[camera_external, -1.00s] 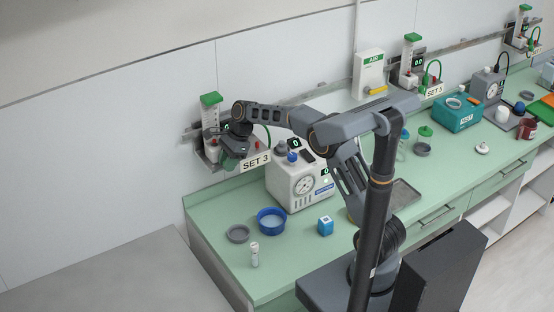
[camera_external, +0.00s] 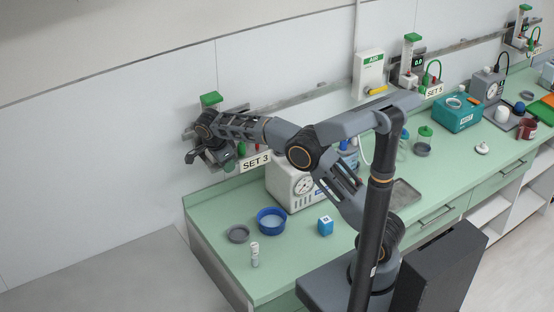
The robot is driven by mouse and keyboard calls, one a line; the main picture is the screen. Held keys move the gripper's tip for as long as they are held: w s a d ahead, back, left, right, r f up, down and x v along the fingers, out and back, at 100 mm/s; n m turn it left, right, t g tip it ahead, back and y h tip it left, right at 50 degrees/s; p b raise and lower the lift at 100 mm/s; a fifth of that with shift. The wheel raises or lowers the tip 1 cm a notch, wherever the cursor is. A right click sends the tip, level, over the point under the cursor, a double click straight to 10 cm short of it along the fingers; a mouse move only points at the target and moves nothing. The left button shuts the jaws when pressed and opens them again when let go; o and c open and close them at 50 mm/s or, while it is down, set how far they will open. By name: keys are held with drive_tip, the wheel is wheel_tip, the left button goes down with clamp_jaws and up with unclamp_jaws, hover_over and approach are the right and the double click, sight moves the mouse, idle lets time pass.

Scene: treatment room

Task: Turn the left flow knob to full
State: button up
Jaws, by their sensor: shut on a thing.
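The SET 3 flow unit is on the wall rail at the left, with a green top (camera_external: 211,99) and a label (camera_external: 255,162). My gripper (camera_external: 194,158) is at the lower left front of this unit, with its wrist tilted sideways. It is shut at the place of the left flow knob. The knob itself is hidden behind the gripper and wrist, so its setting cannot be read. The unit's display is also covered by my arm.
The SET 5 unit (camera_external: 411,62) is further right.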

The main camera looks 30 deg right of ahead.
drive_tip(key=shift+s+f+h, duration=0.15)
drive_tip(key=shift+f+h, duration=0.15)
drive_tip(key=shift+f, duration=0.05)
drive_tip(key=o, duration=0.8)
drive_tip(key=shift+s+r, duration=0.15)
drive_tip(key=shift+a, duration=0.1)
drive_tip(key=shift+r, duration=0.15)
drive_tip(key=shift+w+a+r, duration=0.1)
drive_tip(key=shift+w+r, duration=0.1)
drive_tip(key=shift+r, duration=0.3)
drive_tip(key=v, duration=1)
drive_tip(key=shift+r, duration=0.4)
